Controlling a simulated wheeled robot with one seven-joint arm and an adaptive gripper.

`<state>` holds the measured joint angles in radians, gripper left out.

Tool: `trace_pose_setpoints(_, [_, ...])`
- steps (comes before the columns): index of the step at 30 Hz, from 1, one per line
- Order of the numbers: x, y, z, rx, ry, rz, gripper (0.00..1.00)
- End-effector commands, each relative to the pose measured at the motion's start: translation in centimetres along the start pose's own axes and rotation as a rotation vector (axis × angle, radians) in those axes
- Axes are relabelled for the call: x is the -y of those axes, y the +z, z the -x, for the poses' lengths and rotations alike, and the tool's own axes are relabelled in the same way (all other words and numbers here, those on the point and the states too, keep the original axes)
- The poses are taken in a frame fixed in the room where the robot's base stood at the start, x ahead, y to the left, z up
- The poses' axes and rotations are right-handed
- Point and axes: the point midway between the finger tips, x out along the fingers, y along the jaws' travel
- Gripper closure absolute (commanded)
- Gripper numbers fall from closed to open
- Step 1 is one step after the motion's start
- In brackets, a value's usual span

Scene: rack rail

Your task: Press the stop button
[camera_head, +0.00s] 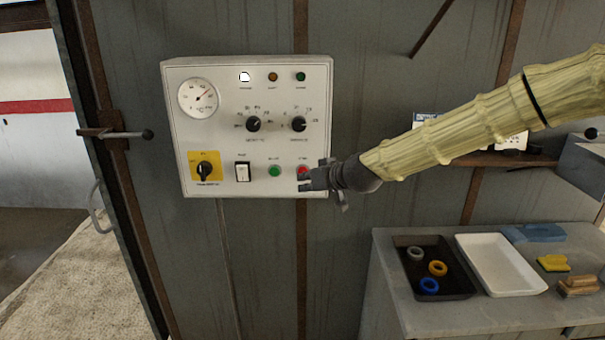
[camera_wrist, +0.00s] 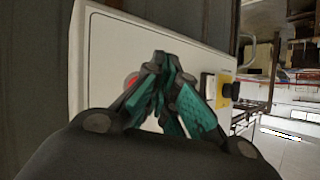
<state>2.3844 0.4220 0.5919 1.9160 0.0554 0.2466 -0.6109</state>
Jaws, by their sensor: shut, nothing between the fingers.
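The control panel (camera_head: 215,130) is a white box on the grey wall. The red stop button (camera_head: 303,170) is at its lower right, beside the green button (camera_head: 274,171). My gripper (camera_head: 303,181) is shut and empty, with its tips in front of the panel just below the red button. In the wrist view my gripper (camera_wrist: 162,60) points at the panel (camera_wrist: 100,60), and a bit of the red button (camera_wrist: 131,80) shows to the left of the fingers, partly hidden by them. I cannot tell whether the fingertips touch the button or panel.
The panel also carries a gauge (camera_head: 199,98), two black knobs, a white rocker switch (camera_head: 242,172) and a yellow-backed rotary switch (camera_head: 204,170). A bench (camera_head: 400,270) at lower right holds a black tray (camera_head: 462,280) with rings and a white tray (camera_head: 500,265).

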Motion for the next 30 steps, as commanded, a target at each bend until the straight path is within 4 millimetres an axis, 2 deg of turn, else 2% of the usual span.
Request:
trace_pose_setpoints(8, [0.1, 0.1, 0.1, 0.000, 0.000, 0.000, 1.00])
trace_pose_setpoints(30, [2.5, 2.5, 3.5, 0.000, 0.000, 0.000, 1.00])
